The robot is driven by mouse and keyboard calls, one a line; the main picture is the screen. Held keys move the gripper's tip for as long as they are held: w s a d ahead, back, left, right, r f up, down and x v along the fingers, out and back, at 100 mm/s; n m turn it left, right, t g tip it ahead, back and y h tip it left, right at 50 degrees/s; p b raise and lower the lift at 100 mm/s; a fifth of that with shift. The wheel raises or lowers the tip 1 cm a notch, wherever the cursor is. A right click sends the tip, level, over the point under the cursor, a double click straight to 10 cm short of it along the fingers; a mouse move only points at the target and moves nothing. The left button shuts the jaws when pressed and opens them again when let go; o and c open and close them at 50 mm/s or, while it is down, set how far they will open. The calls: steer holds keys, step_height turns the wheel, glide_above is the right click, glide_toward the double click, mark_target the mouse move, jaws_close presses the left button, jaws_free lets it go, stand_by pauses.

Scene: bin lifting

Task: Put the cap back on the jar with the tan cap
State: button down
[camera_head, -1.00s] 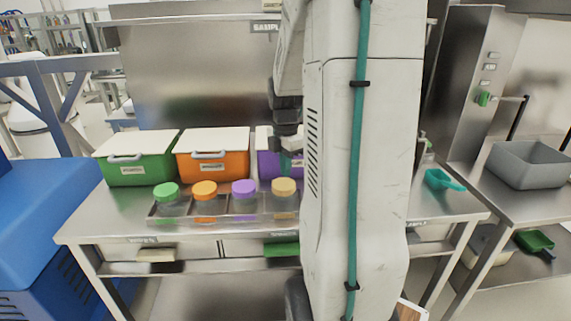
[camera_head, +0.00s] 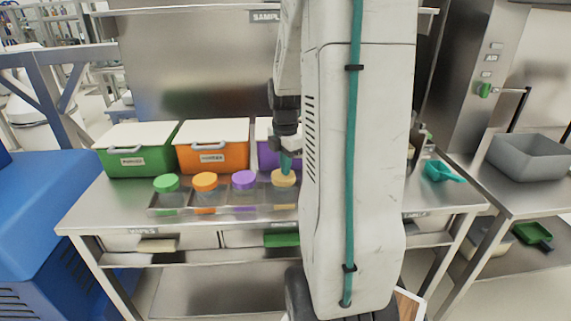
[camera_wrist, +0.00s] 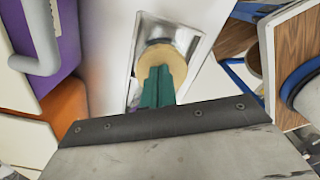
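The tan cap (camera_head: 284,179) sits on the last jar at the right of the row, in a clear-looking tray on the metal table. In the wrist view the round tan cap (camera_wrist: 182,62) lies just beyond the fingertips. My gripper (camera_head: 287,168) points down at this cap from above. Its teal fingers (camera_wrist: 157,72) are together with nothing visible between them, and their tips overlap the cap's near part. I cannot tell whether they touch it. The jar's body is mostly hidden, and how firmly the cap is seated cannot be seen.
Jars with green (camera_head: 166,182), orange (camera_head: 205,181) and purple (camera_head: 244,179) caps stand to the left in the same tray (camera_head: 178,212). Green (camera_head: 120,162), orange (camera_head: 235,158) and purple (camera_head: 267,155) bins with white lids stand behind. A teal scoop (camera_head: 440,171) lies at right.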

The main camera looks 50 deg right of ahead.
step_height(320, 180, up, 7)
stand_by(1.3)
stand_by(0.5)
steer(key=shift+a+m, duration=0.1)
steer(key=shift+m, duration=0.8)
steer(key=m, duration=0.1)
steer(key=s+a+m, duration=0.1)
steer(key=m, duration=0.1)
steer(key=s+a+m, duration=0.1)
steer(key=shift+f+m+g+y, duration=0.3)
steer(key=shift+f, duration=0.1)
steer(key=s+a+r+m, duration=0.2)
steer(key=s+a, duration=0.1)
steer(key=a, duration=0.6)
steer(key=s+a+r+m+t, duration=0.1)
steer(key=s+a+r+m, duration=0.1)
steer(key=a, duration=0.8)
steer(key=s+a+r+m+t, duration=0.1)
steer(key=s+a+r+m, duration=0.1)
steer(key=s+a, duration=0.3)
steer(key=shift+s+a+m, duration=0.15)
steer(key=shift+a+m, duration=0.65)
steer(key=shift+a, duration=1.55)
